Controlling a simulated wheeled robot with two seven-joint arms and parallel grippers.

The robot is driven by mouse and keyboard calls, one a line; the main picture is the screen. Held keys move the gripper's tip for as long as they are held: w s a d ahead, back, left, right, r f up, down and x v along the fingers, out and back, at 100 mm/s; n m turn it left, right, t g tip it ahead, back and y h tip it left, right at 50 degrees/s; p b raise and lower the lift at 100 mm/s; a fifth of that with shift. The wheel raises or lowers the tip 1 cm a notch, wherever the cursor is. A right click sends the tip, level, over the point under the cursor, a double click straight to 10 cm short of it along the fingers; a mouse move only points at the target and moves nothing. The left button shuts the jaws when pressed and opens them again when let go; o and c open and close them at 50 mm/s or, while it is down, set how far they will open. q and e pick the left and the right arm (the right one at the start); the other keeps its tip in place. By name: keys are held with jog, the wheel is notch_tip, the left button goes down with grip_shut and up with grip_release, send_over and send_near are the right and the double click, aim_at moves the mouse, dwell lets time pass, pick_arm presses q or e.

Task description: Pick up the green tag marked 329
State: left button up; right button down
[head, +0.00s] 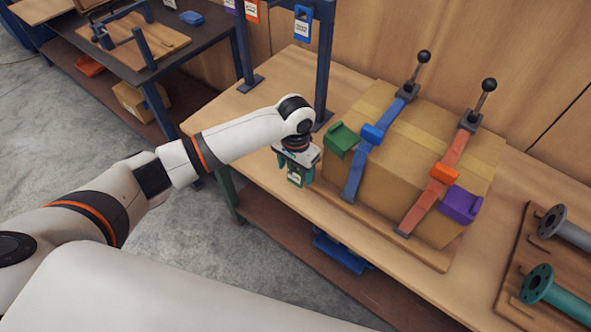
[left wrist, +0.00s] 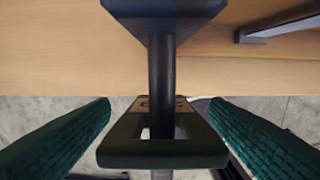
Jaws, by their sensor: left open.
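A green tag (head: 296,176) with a pale label hangs near the bench's edge in the head view; its number is too small to read. My left gripper (head: 296,169) is around the tag, with its green fingers on either side. In the left wrist view, the tag's dark green top loop (left wrist: 115,153) surrounds a black peg (left wrist: 161,85) that runs from a dark blue mount (left wrist: 160,12). The fingers of my left gripper (left wrist: 160,105) stand open beside the loop, with gaps showing. My right gripper is not in view.
A strapped cardboard box (head: 388,185) with green and purple clamps stands just right of my gripper. A blue post (head: 325,70) rises behind it, and a blue tag (head: 302,25) hangs there. Flanged pipes (head: 541,281) lie at right. A dark side table (head: 190,45) is at left.

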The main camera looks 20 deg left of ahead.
pick_arm(q)
jog(key=shift+f, duration=1.3)
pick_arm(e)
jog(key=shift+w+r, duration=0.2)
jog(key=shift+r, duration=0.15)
pick_arm(q)
jog(key=c, duration=1)
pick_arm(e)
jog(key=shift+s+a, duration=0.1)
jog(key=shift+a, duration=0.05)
pick_arm(q)
jog(key=shift+c, duration=0.2)
